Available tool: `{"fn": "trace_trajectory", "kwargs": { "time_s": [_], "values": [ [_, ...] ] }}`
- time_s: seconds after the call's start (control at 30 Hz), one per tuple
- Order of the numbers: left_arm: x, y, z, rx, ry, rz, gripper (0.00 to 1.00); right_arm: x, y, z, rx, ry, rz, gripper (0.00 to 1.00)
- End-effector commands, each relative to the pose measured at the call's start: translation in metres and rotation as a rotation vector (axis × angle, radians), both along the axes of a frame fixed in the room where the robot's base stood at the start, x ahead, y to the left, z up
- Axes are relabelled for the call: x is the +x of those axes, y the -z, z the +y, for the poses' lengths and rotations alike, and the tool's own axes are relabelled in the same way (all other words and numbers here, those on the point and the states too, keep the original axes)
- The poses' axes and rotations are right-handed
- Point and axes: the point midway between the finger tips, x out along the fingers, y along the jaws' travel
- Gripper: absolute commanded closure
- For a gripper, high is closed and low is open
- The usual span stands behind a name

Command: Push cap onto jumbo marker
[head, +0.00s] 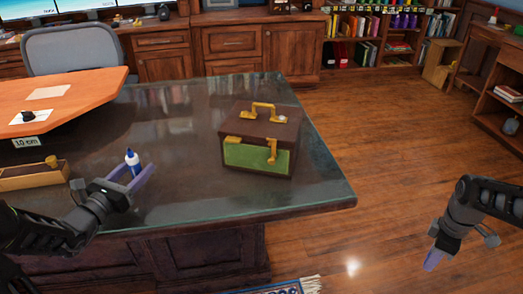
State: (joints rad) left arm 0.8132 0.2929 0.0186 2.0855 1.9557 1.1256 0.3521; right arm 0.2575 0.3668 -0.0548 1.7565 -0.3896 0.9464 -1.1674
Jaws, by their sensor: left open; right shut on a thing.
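A small upright white and blue object (132,158) with a pointed blue top stands on the dark glossy desk (190,197). It may be the jumbo marker, but it is too small to tell. My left gripper (130,174) is open, its two purple fingers pointing toward this object, one on either side of its base. I cannot tell whether they touch it. My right gripper (432,262) hangs over the floor at the right, away from the desk, with its fingers closed together. What it holds is too small or hidden to make out. I cannot pick out a separate cap.
A brown and green case (256,158) with gold handle and clasp stands on the desk's right part. An orange board (85,97) and a wooden box (30,178) are at the left. Desk surface between object and case is clear. Wood floor (390,160) is open at right.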

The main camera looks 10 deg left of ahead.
Motion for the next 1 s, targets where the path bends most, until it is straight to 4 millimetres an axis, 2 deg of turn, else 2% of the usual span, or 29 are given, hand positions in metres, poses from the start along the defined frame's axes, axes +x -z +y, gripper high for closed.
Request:
{"fn": "trace_trajectory", "kwargs": {
  "time_s": [0.4,1.0],
  "values": [
    [-0.0005,0.0001,0.0002,0.000,0.000,0.000,0.46,0.0000,-0.0001,0.0000,0.000,0.000,0.000,1.00],
    [-0.0006,0.0001,0.0002,0.000,0.000,0.000,0.94,0.0000,0.0000,0.0000,0.000,0.000,0.000,1.00]
  ]
}}
